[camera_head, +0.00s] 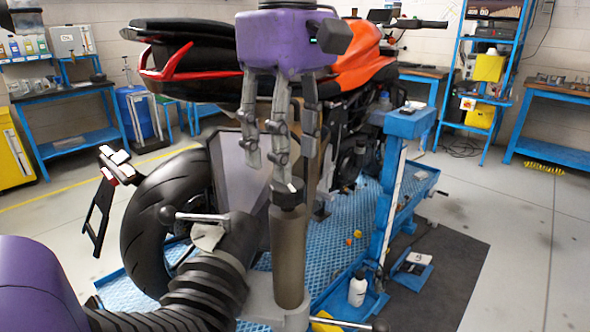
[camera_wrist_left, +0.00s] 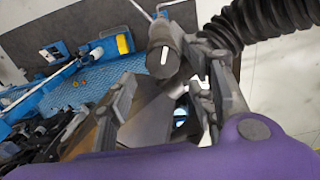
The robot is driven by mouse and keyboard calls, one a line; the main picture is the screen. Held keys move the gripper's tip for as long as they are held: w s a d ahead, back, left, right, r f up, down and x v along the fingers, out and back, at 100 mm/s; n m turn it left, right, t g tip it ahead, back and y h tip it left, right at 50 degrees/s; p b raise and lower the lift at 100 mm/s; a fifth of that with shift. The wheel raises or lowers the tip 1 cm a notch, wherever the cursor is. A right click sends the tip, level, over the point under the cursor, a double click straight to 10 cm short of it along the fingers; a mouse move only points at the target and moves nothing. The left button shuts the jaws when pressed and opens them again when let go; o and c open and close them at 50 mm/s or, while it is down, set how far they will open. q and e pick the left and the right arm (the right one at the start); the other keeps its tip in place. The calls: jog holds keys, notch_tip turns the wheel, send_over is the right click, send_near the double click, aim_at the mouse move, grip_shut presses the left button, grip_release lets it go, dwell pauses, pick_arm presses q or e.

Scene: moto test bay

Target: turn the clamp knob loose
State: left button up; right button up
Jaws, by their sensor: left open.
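The clamp knob (camera_head: 288,193) is a dark cap with a white mark, on top of an upright brown post (camera_head: 288,255). In the left wrist view a dark round knob with a white stripe (camera_wrist_left: 164,54) shows near the fingertips. My left gripper (camera_head: 281,158) points down with its fingers spread, above the knob. It also shows in the left wrist view (camera_wrist_left: 165,78), open and empty. I cannot tell whether a fingertip touches the knob. My right gripper is not in view.
A black ribbed hose (camera_head: 205,290) and a T-shaped handle (camera_head: 195,215) are close left of the post. The motorcycle (camera_head: 355,60) stands behind on a blue lift (camera_head: 340,255). A white bottle (camera_head: 357,290) stands right of the post. The floor at right is open.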

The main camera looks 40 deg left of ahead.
aim_at(287, 196)
pick_arm(q)
jog(key=shift+w+f, duration=0.1)
jog(key=shift+f, duration=2.15)
jog(key=shift+r, duration=0.1)
jog(key=c, duration=1.1)
jog(key=shift+o, duration=0.2)
